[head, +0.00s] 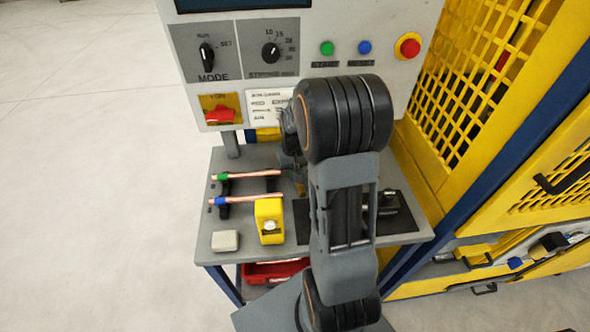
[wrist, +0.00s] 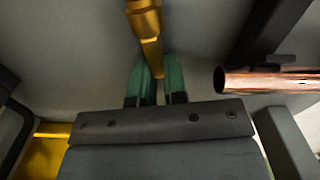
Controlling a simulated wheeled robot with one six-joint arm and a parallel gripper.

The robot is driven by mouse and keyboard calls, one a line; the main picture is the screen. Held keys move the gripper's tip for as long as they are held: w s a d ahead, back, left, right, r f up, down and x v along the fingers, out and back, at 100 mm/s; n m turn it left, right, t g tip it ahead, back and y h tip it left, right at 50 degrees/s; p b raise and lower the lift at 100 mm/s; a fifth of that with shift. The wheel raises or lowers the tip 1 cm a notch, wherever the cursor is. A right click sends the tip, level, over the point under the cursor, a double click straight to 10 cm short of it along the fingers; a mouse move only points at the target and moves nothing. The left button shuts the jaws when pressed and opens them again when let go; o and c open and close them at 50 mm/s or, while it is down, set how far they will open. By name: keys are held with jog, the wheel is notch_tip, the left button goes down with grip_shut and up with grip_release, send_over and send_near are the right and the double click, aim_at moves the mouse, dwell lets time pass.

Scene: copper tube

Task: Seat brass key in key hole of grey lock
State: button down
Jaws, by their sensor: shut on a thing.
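My gripper (wrist: 161,85) shows in the wrist view with two green fingers. It is shut on the brass key (wrist: 147,24), a gold-coloured piece that runs from between the fingertips up to the top edge of that view. In the head view my own arm covers most of the gripper, and I cannot make out the key there. I cannot pick out the grey lock or its key hole for sure in either view. The key touches no lock that I can see.
A copper tube (wrist: 270,80) lies close right of the fingers in the wrist view. In the head view, copper tubes (head: 245,175) rest on black supports beside a yellow block (head: 269,219) and a pale box (head: 225,241). The control panel (head: 225,27) rises behind; yellow mesh (head: 470,70) stands right.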

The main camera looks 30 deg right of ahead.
jog(key=c, duration=1.2)
grip_release()
jog(key=shift+o, duration=0.2)
jog(key=shift+o, duration=0.3)
notch_tip(320, 180, up, 12)
jog(key=shift+f, duration=0.25)
jog(key=b, duration=0.3)
jog(key=shift+s+r, duration=0.3)
jog(key=shift+r, duration=0.1)
jog(key=f, duration=0.3)
jog(key=s+f+b, duration=0.1)
jog(key=f, duration=0.1)
jog(key=shift+s+a+f, duration=0.1)
jog(key=shift+a+f, duration=0.05)
jog(key=shift+f, duration=0.25)
jog(key=shift+w+f, duration=0.2)
jog(key=shift+f, duration=2.95)
